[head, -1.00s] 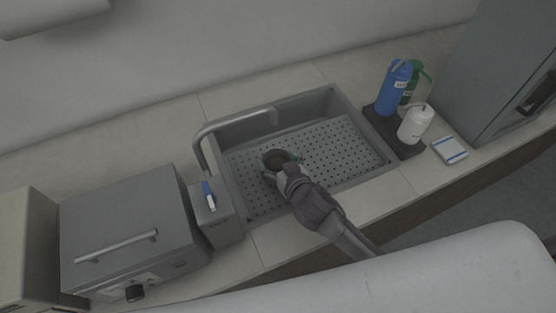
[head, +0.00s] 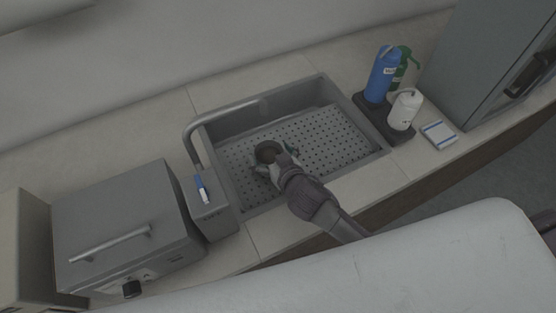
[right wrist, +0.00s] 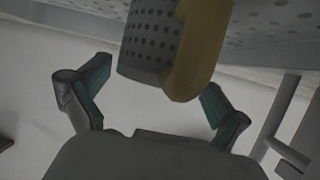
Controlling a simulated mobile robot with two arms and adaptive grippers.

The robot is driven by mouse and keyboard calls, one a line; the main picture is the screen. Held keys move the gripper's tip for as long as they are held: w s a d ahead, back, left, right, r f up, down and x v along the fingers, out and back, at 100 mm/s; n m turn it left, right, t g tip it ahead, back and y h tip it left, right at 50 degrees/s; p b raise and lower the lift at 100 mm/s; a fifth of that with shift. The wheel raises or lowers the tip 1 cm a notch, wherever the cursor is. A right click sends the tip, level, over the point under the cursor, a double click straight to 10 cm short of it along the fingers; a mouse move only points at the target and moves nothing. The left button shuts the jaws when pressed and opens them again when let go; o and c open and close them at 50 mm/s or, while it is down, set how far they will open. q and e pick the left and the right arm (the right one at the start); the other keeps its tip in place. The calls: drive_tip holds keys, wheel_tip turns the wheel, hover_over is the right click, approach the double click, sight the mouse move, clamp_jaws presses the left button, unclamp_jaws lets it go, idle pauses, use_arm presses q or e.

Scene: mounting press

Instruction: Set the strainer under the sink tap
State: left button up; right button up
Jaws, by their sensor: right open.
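The strainer is a small round cup with a dark open top (head: 268,151), on the perforated floor of the sink (head: 330,150). In the head view it lies just below the end of the grey curved tap (head: 225,117). In the right wrist view the strainer (right wrist: 150,42) shows a grey perforated wall and a yellow strip. My right gripper (head: 273,165) is open at the near side of the strainer. In the right wrist view its teal-padded fingers (right wrist: 157,78) are spread wide, with clear gaps to the strainer on both sides. My left gripper is not in view.
Bottles (head: 382,75) stand on a black tray (head: 372,118) at the right. The sink's right half is clear.

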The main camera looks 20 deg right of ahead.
drive_tip(key=b+v, duration=0.1)
drive_tip(key=v, duration=1)
drive_tip(key=shift+s, duration=0.3)
